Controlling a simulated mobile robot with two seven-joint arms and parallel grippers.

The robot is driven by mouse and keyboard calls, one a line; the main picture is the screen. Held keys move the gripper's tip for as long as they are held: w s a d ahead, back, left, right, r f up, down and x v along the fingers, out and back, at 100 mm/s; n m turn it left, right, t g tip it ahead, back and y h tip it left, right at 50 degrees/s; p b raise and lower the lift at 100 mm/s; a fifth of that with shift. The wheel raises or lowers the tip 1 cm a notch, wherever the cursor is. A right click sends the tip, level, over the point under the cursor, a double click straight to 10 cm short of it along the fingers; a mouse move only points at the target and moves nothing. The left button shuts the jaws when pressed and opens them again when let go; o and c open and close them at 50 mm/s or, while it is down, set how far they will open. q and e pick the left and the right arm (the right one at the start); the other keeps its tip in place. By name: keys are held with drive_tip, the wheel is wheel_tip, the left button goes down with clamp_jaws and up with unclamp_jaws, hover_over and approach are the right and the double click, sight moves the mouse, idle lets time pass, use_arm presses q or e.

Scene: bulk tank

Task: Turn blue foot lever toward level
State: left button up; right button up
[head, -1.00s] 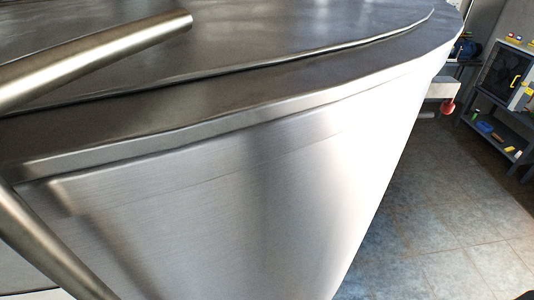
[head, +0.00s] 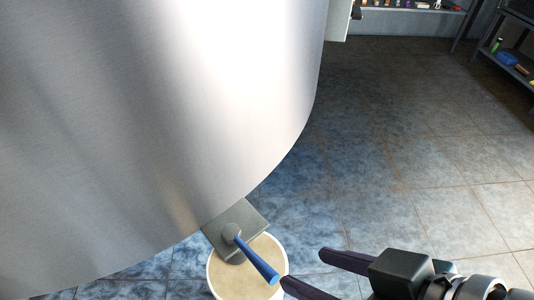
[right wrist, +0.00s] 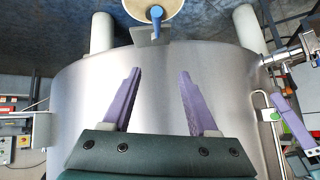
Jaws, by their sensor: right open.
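The blue foot lever (head: 257,260) shows at the bottom of the head view. It runs slanting from a grey round hub on a grey block (head: 252,213) by the tank's lower edge. The lever also shows at the top of the right wrist view (right wrist: 157,17). My right gripper (head: 302,270) is open and empty, to the right of the lever's free end in the head view. In the right wrist view its two purple fingers (right wrist: 158,75) stand wide apart, with the lever beyond them.
The large steel tank (head: 150,120) fills the left of the head view. A round container with a white rim (head: 212,285) and tan inside lies behind the lever. The tiled floor (head: 400,170) to the right is clear. Shelves (head: 508,55) stand at the back right.

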drive_tip(key=b, duration=0.5)
approach(272, 278)
drive_tip(key=f, duration=0.2)
drive_tip(key=b+x, duration=0.2)
drive_tip(key=x, duration=0.2)
drive_tip(key=b+x, duration=0.2)
drive_tip(key=x, duration=0.3)
drive_tip(key=shift+w+a+b, duration=0.15)
drive_tip(key=shift+w+b, duration=0.2)
drive_tip(key=shift+w, duration=0.05)
use_arm(q)
wheel_tip(272, 278, down, 13)
drive_tip(key=shift+d+r, duration=0.15)
drive_tip(key=shift+d, duration=0.1)
use_arm(e)
drive_tip(key=shift+c, duration=0.2)
clamp_jaws()
use_arm(q)
drive_tip(key=shift+a, duration=0.15)
use_arm(e)
drive_tip(key=shift+r, duration=0.1)
